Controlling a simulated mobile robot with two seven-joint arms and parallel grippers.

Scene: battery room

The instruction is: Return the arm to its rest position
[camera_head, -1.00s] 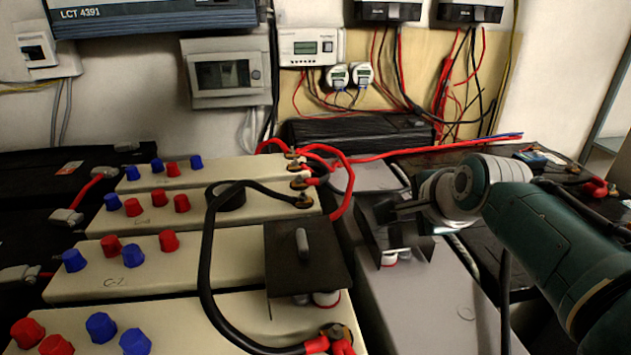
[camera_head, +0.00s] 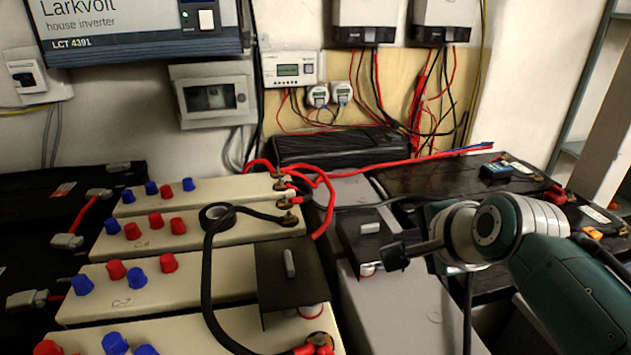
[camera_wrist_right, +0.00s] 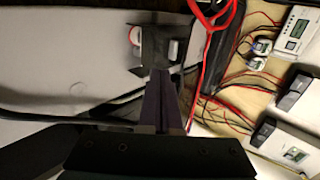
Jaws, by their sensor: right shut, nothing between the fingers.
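My right arm comes in from the right in the head view. Its gripper (camera_head: 396,253) is shut and empty, just to the right of and in front of a dark bracket-like cover with a pale handle (camera_head: 369,228). In the head view the fingertips overlap the cover's lower right edge; I cannot tell whether they touch it. In the right wrist view, the closed fingers (camera_wrist_right: 160,78) point toward that same cover (camera_wrist_right: 148,48), which stands on a grey battery case. My left gripper is not in view.
A second dark cover with a handle (camera_head: 277,276) sits on the cream batteries (camera_head: 180,283) at left. A black cable (camera_head: 207,270) loops over them. Red cables (camera_head: 325,190) run behind. A black battery (camera_head: 445,178) lies at back right. Inverters and meters hang on the wall.

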